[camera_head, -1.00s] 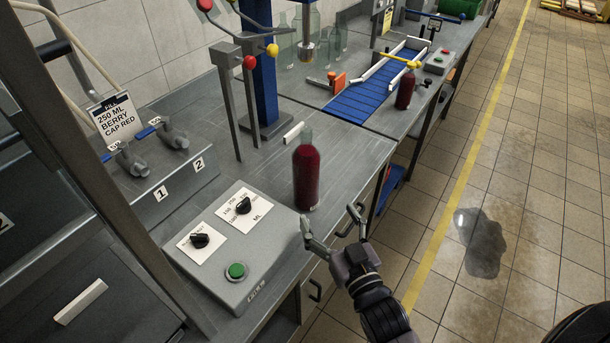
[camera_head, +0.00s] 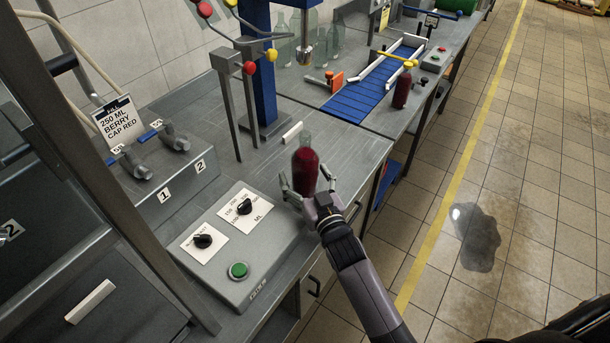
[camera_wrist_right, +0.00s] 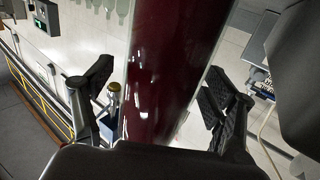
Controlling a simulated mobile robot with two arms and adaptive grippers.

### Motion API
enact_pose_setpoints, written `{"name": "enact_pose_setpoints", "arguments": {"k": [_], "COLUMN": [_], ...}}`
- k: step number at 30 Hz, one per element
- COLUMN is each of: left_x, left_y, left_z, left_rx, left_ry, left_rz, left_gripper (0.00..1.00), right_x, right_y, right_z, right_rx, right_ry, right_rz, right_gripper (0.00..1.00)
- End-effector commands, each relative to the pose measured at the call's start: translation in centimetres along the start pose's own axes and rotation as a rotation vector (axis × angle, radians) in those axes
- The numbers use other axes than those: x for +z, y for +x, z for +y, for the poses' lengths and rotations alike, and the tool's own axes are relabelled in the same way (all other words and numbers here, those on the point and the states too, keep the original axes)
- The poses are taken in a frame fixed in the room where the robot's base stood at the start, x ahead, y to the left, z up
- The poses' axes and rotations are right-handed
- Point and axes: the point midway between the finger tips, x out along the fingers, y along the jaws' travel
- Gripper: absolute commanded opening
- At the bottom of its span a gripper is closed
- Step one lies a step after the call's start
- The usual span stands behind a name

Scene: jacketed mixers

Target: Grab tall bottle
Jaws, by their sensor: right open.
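A tall bottle (camera_head: 306,168) filled with dark red liquid, clear at its neck, stands upright on the grey bench near its front edge. My right gripper (camera_head: 308,189) is open at the bottle, with a finger on either side of its lower part. In the right wrist view the bottle (camera_wrist_right: 168,70) fills the middle, between the two open fingers (camera_wrist_right: 160,98). Gaps show between the fingers and the glass. The bottle's base is hidden behind the gripper in the head view. My left gripper is not in view.
A control box (camera_head: 232,240) with knobs and a green button sits left of the bottle. A blue conveyor (camera_head: 362,98) with a second red bottle (camera_head: 402,90) lies farther back. A small white bar (camera_head: 292,132) lies behind the tall bottle. Empty clear bottles (camera_head: 306,35) stand at the back.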

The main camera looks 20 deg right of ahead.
Motion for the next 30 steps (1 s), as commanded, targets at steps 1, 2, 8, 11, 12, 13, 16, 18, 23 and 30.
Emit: {"name": "enact_pose_setpoints", "arguments": {"k": [1,2,8,11,12,13,16,18,23,30], "left_x": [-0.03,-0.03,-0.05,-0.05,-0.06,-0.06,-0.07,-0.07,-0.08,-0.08], "left_y": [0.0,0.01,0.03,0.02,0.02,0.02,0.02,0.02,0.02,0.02], "left_z": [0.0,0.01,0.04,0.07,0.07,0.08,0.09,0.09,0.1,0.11], "left_rx": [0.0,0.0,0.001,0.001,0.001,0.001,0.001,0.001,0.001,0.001], "left_ry": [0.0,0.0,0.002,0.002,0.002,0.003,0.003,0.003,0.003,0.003], "left_rz": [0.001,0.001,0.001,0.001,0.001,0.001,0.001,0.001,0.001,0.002], "left_gripper": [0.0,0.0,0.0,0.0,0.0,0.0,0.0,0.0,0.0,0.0], "right_x": [0.07,0.08,0.07,0.06,0.06,0.06,0.05,0.06,0.05,0.04], "right_y": [0.06,0.05,0.02,0.01,0.01,0.0,0.0,0.0,-0.01,-0.01], "right_z": [0.0,0.0,0.0,0.0,0.0,0.0,0.0,0.0,0.0,0.0], "right_rx": [0.0,0.0,0.0,0.0,0.0,0.0,0.0,0.0,0.0,0.0], "right_ry": [0.0,0.0,0.0,0.0,0.0,0.0,0.0,0.0,0.0,0.0], "right_rz": [-0.001,-0.001,0.0,0.0,0.0,0.0,0.0,0.0,0.0,0.0], "right_gripper": [0.79,0.79,0.73,0.67,0.64,0.62,0.56,0.51,0.4,0.24]}}
